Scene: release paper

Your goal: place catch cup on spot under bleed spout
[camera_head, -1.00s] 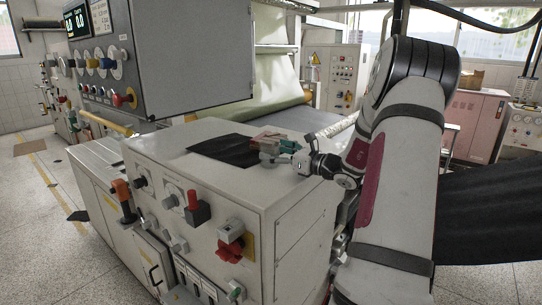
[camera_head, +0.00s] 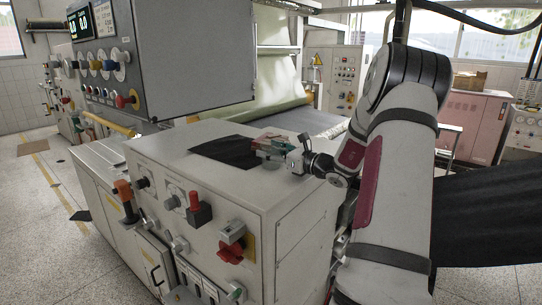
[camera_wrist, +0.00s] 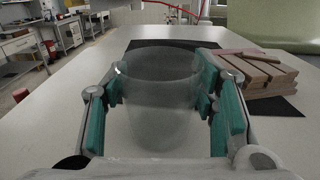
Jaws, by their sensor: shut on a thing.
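A translucent, pale grey catch cup (camera_wrist: 158,100) stands upright between the teal-padded fingers of my gripper (camera_wrist: 165,112) in the wrist view. My gripper is shut on the cup. In the head view my gripper (camera_head: 283,150) is over the right part of the pale cabinet top (camera_head: 235,190), beside a black mat.
The black mat (camera_head: 228,151) lies on the cabinet top. A grooved brown block (camera_wrist: 255,73) lies on it, just right of the cup in the wrist view. A grey control box (camera_head: 190,60) overhangs the left. The front part of the cabinet top is clear.

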